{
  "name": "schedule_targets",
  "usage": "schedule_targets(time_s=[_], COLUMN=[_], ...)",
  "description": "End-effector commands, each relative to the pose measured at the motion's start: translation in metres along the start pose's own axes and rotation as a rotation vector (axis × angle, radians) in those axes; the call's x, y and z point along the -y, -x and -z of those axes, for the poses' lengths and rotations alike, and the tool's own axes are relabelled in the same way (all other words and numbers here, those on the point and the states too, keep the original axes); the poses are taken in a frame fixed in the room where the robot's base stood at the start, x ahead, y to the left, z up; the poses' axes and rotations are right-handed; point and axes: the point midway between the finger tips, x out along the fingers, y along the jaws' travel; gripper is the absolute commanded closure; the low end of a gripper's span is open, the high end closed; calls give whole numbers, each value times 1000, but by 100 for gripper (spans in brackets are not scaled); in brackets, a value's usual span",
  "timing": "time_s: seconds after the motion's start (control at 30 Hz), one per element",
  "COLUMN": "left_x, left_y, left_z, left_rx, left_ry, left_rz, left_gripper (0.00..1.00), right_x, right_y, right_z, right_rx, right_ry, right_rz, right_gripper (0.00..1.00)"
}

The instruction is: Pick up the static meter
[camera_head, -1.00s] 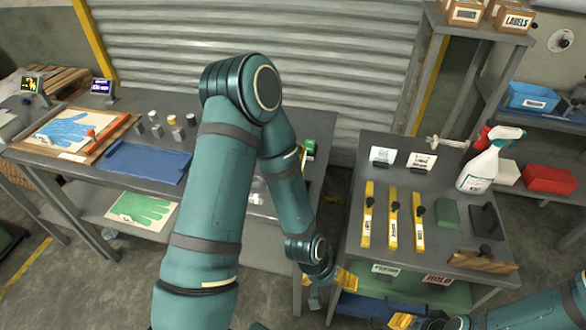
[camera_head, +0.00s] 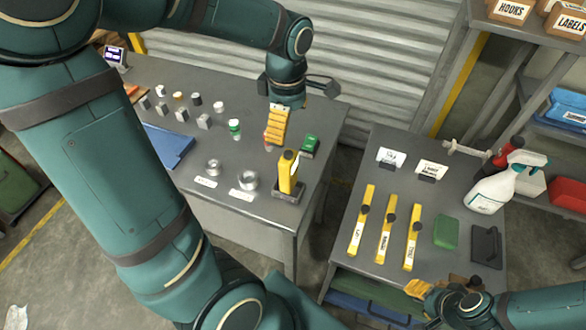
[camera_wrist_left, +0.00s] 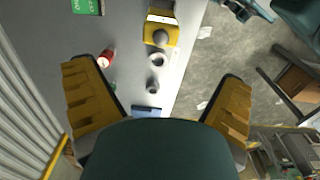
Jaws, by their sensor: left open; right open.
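The static meter appears to be the yellow upright device (camera_head: 288,172) in a dark stand (camera_head: 288,191) near the right front corner of the left table. In the left wrist view the yellow device (camera_wrist_left: 160,30) shows at the top, beyond the fingertips. My left gripper (camera_head: 277,124) is open and empty above the table, behind the yellow device and apart from it. Its spread yellow fingers (camera_wrist_left: 157,76) show in the left wrist view. My right gripper (camera_head: 418,290) is at the front edge of the right table; its fingers are partly hidden by its body.
A green box (camera_head: 309,146) stands close behind the yellow device. Two metal rings (camera_head: 248,180) lie to its left, and several small weights and a green-capped bottle (camera_head: 235,129) stand farther back. The right table holds yellow bars (camera_head: 386,228) and a spray bottle (camera_head: 494,190).

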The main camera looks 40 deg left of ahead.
Motion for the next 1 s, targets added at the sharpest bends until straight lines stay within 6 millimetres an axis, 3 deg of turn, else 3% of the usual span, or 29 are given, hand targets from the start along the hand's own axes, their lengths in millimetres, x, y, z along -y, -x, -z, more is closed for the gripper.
schedule_targets(time_s=[0.3,0.63,1.0], left_x=[1,1,1], left_y=[-60,-87,-130], left_z=[0,0,1], left_rx=[-1,0,0], left_ry=[0,-2,-1], left_rz=[6,4,3], left_gripper=[4,4,4], right_x=[-3,-4,-6], right_y=[-10,-12,-16], right_z=[-1,-2,-2], right_rx=[0,0,0], right_ry=[-1,-1,-1], right_rz=[-2,-3,-4], right_gripper=[53,53,53])
